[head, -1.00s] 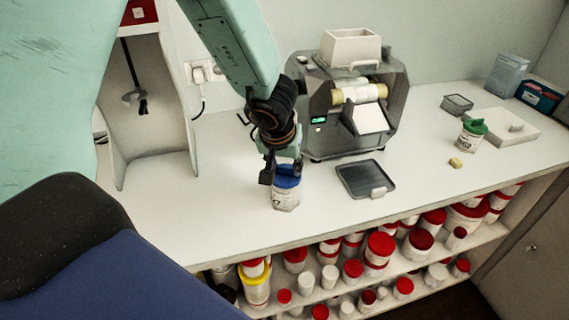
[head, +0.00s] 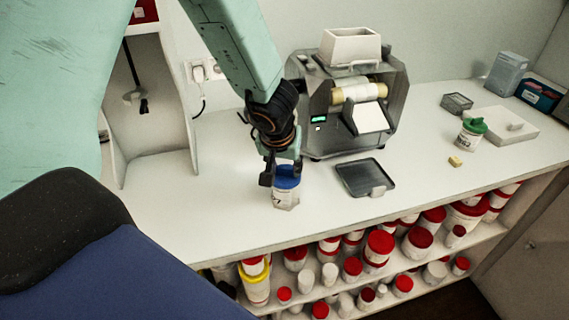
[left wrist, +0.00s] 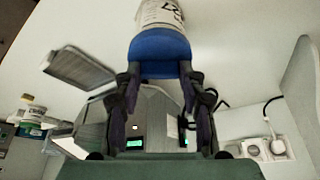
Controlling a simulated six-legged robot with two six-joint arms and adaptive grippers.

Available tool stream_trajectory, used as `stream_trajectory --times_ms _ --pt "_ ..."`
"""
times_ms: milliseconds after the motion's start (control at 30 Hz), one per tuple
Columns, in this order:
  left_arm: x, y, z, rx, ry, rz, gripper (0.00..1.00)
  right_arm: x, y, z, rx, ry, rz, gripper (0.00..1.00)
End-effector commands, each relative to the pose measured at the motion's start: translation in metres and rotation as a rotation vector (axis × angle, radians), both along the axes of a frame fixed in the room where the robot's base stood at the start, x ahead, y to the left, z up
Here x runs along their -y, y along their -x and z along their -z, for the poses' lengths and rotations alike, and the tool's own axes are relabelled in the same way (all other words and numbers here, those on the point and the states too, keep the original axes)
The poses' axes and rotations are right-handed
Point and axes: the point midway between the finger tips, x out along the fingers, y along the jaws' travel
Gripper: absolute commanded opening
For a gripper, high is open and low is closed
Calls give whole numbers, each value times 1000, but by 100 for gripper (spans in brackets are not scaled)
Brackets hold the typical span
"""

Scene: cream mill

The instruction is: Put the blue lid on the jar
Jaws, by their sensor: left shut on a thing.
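The blue lid (head: 287,176) sits at the top of the white labelled jar (head: 286,198), which stands upright on the counter. My left gripper (head: 282,172) is shut on the blue lid, with a finger on either side of it. The left wrist view also shows the blue lid (left wrist: 160,48) between the fingertips of my left gripper (left wrist: 158,80), with the jar (left wrist: 160,12) directly against it. I cannot tell whether the lid is fully seated. My right gripper is not in view.
A grey mill (head: 345,100) stands behind the jar. A dark tray (head: 362,176) lies to its right. A green-lidded jar (head: 471,134) and a small yellow block (head: 455,161) are farther right. Red-lidded jars (head: 380,245) fill the shelf below. The counter left of the jar is clear.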

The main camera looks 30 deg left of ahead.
Motion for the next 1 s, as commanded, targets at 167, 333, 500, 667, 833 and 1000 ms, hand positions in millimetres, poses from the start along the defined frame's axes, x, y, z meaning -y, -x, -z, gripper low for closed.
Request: stream_trajectory --times_ms 167,333,500,667,833,1000 --pt "0 0 1 0 0 1 27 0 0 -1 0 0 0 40" --pt "0 0 1 0 0 1 41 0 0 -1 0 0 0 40" --pt "0 0 1 0 0 1 56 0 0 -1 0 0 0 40" --pt "0 0 0 0 0 1 67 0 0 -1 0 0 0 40" --pt "0 0 0 0 0 1 67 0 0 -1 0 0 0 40" --pt "0 0 1 0 0 1 79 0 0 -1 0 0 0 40"
